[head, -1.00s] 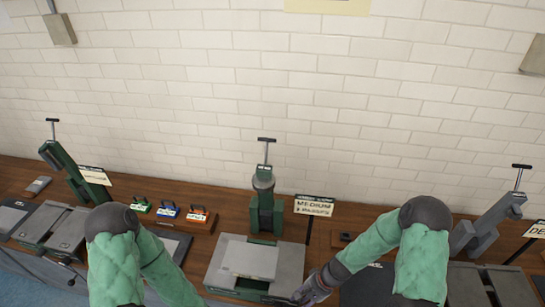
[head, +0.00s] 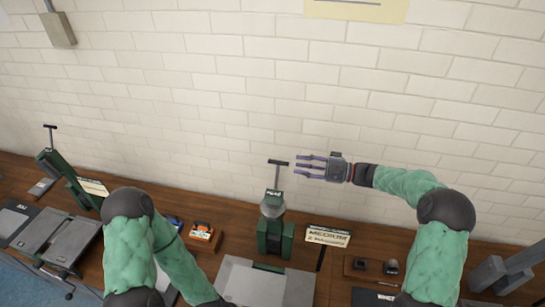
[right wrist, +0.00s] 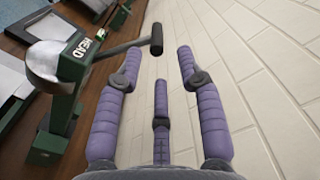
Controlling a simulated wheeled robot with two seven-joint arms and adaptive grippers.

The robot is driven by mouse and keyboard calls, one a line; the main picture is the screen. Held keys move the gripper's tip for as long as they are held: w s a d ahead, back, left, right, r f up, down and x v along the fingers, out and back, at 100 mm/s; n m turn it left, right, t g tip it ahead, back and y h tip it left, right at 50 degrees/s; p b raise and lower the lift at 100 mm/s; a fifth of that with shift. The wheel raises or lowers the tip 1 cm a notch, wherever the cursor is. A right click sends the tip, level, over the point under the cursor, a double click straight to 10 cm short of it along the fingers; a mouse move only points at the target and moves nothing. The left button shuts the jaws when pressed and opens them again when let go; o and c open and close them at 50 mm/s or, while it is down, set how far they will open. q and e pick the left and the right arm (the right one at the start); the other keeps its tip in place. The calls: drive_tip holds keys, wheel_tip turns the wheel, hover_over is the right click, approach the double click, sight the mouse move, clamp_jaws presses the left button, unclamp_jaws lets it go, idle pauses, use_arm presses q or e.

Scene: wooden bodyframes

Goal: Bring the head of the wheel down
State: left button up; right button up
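The green machine in the middle (head: 275,236) stands upright on the bench behind a grey plate. Its grey rounded head (head: 271,206) carries a rod with a black T-shaped handle (head: 278,162), which points up. In the right wrist view the head (right wrist: 48,62) has a "HEAD" label, and the handle's bar (right wrist: 156,39) lies just beyond my fingers. My right gripper (head: 300,166) is open and empty, its purple fingers pointing left, close to the right of the handle. I see no grip on it; contact cannot be told. My left gripper is hidden beyond the bottom edge.
A "MEDIUM" sign (head: 328,236) stands right of the machine. Another green machine (head: 66,176) stands far left, and a grey one (head: 500,272) at right. A white brick wall (head: 240,90) rises behind the bench.

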sight(272, 161)
drive_tip(key=a+p, duration=0.1)
drive_tip(key=a, duration=0.2)
drive_tip(key=w+a, duration=0.1)
drive_tip(key=a, duration=0.3)
drive_tip(key=w+a+p, duration=0.1)
drive_tip(key=a, duration=0.2)
drive_tip(key=shift+a+f+p, duration=0.1)
drive_tip(key=shift+a+p, duration=0.1)
drive_tip(key=shift+p, duration=0.15)
drive_tip(key=shift+s, duration=0.1)
clamp_jaws()
